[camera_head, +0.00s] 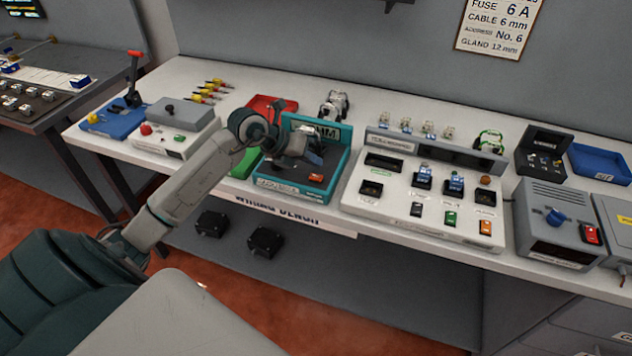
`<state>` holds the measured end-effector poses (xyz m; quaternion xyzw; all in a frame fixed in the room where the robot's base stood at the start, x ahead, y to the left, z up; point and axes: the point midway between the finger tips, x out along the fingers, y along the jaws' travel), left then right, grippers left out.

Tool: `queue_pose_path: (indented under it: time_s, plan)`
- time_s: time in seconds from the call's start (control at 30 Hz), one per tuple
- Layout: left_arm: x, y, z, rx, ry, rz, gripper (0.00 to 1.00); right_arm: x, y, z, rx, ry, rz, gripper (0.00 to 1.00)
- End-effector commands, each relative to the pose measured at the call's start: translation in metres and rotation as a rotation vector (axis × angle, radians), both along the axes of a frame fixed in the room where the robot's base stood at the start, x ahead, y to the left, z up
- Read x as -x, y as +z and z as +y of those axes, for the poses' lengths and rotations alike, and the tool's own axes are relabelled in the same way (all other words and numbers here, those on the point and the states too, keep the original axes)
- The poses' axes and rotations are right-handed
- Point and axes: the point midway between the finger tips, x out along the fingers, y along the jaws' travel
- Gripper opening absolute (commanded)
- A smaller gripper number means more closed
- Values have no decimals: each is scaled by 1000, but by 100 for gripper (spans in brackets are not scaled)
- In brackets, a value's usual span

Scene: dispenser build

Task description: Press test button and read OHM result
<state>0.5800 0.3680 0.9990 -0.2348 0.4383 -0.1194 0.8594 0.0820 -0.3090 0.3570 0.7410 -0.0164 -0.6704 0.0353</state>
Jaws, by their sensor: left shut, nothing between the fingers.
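A teal tester box (332,186) stands on the wiring bench, its sign at the back partly hidden and reading roughly "OHM". An orange button (316,177) sits on its front right part. My left gripper (310,158) is shut and empty over the tester, just behind the orange button in the picture. I cannot tell whether it touches anything. The gripper and wrist hide much of the tester's inside, and no result can be read. My right gripper is not in view.
To the right stands a white panel (385,205) with several switches and coloured buttons, then a grey unit (535,225) with a blue knob. A grey-white box (160,138) with a red button is at left. Red (262,103) and green (243,163) trays flank my wrist.

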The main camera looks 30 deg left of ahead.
Motion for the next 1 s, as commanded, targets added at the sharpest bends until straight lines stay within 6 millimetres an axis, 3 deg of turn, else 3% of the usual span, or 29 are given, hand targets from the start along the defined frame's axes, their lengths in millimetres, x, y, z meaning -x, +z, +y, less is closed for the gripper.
queue_pose_path:
  time_s: [0.03, 0.2, 1.0]
  plan:
    - [0, -12, 0, 0, 0, 0, 0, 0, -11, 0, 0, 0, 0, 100]
    - [0, -21, 0, -1, 0, -1, 0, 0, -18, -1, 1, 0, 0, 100]
    - [0, -20, 0, -1, 0, -1, 0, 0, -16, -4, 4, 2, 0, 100]
